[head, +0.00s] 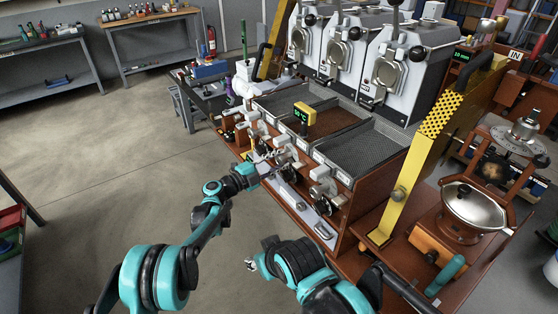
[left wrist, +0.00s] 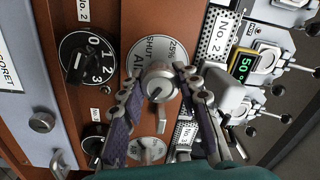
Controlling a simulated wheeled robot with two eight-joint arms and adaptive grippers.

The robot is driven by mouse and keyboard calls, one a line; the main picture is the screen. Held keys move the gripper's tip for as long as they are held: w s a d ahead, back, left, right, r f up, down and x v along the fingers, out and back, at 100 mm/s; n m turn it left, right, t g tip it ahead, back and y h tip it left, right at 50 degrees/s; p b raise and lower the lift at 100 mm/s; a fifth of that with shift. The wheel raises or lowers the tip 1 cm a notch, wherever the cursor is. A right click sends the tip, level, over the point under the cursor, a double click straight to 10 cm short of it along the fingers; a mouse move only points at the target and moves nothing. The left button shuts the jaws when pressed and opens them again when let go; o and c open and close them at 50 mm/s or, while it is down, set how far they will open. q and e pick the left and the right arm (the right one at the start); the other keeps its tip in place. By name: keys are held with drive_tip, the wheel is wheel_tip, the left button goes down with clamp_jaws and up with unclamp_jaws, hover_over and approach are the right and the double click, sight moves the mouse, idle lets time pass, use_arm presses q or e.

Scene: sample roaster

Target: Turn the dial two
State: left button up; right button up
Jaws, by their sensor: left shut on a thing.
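In the left wrist view, a round silver knob (left wrist: 158,88) sits on a pale round plate marked "SHUT" and "AIR" on the brown panel. My left gripper (left wrist: 160,78) has its two fingers on either side of this knob and is shut on it. A black dial (left wrist: 88,60) numbered 0 to 3 sits to its left, under a "NO. 2" label, apart from the fingers. In the head view my left gripper (head: 265,173) is at the front of the roaster, where the knob is too small to make out. My right gripper (head: 251,264) is low, in front of the machine; its jaws are unclear.
A yellow display (head: 305,113) stands above the mesh trays (head: 362,150). A yellow perforated post (head: 400,190) rises at right. Open floor (head: 120,165) lies left.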

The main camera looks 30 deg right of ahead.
idle(0.4)
use_arm(q)
drive_tip(key=o, duration=1.2)
drive_tip(key=shift+a, duration=0.1)
drive_tip(key=s+a, duration=0.1)
drive_tip(key=a, duration=1)
drive_tip(key=shift+s+a+f, duration=0.15)
drive_tip(key=shift+a+f, duration=0.2)
drive_tip(key=shift+f, duration=0.05)
